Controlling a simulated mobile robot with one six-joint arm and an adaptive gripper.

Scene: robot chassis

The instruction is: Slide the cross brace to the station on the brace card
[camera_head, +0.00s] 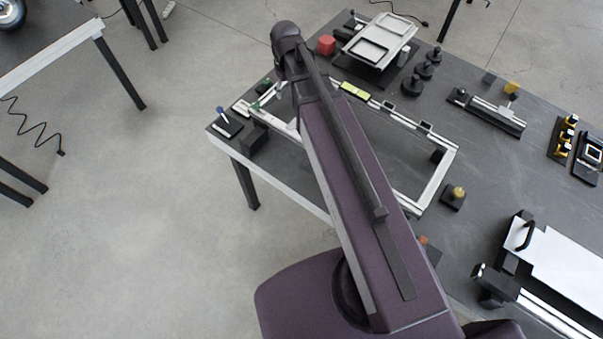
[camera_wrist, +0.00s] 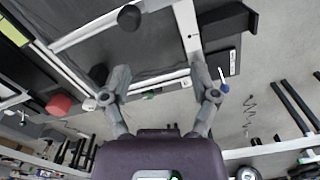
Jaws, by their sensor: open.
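A pale bar with a round black knob, likely the cross brace (camera_wrist: 95,29), spans the frame in the upper left of the wrist view. My arm seems to hide it in the head view. The pale rectangular frame (camera_head: 437,184) lies on the dark table, with a side rail (camera_wrist: 187,25) in the wrist view. My gripper (camera_wrist: 160,78) is open and empty, its fingers apart over the frame's short end rail, away from the bar. A yellow-green piece (camera_head: 355,91) sits by the far long rail; I cannot tell whether it is the brace card.
A red block (camera_head: 326,44), a tray (camera_head: 380,40) and black knobs (camera_head: 412,85) stand beyond the frame. A blue-tipped tool (camera_head: 222,112) and dark block (camera_head: 254,138) are at the table's left corner. A brass-topped knob (camera_head: 457,192) stands near the frame's right end.

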